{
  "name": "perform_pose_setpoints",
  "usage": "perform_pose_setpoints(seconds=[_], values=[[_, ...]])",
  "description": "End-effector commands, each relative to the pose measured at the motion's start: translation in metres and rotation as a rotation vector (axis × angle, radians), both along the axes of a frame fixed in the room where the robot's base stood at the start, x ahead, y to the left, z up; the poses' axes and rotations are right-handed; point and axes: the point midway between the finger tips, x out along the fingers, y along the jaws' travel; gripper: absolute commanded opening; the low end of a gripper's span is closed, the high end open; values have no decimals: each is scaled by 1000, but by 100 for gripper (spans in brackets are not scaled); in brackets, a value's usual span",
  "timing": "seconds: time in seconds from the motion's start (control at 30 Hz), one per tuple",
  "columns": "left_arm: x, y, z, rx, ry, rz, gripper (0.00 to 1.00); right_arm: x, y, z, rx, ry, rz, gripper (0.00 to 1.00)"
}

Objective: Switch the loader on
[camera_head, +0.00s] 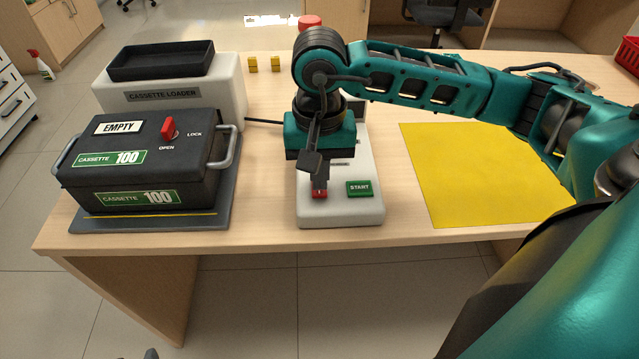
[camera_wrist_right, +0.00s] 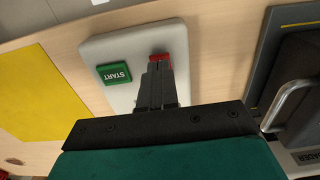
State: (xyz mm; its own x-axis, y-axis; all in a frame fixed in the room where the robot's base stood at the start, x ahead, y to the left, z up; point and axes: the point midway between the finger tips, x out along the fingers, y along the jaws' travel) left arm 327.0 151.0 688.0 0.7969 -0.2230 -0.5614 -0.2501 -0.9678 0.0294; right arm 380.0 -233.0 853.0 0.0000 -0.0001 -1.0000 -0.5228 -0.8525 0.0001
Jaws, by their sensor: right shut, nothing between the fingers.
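The loader, a white box lettered CASSETTE LOADER (camera_head: 165,97) with a black tray on top, stands at the back left. A white control box (camera_head: 360,208) sits mid-counter, with a red switch (camera_head: 319,194) and a green START button (camera_head: 359,188). The red switch also shows in the right wrist view (camera_wrist_right: 163,60), partly hidden by my fingers. My right gripper (camera_head: 318,184) is shut and empty, pointing down with its fingertips at the red switch; whether they touch it I cannot tell. The upper part of the control box is hidden behind my right arm. My left gripper is out of view.
A black cassette (camera_head: 140,165) marked EMPTY, with a red lock knob (camera_head: 169,130), rests on a dark base left of the control box. A bare yellow mat (camera_head: 465,175) lies on the right. Small yellow blocks (camera_head: 264,64) stand at the back.

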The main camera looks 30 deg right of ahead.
Motion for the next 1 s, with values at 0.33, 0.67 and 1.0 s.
perform_pose_setpoints(seconds=[0.33, 0.67, 1.0], values=[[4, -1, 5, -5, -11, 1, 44, 0, 0, 0, 0, 0, 0, 0], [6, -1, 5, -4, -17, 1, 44, 0, 0, -1, 0, 0, 0, 0], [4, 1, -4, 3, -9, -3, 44, 0, 0, -6, 0, 0, 0, 0]])
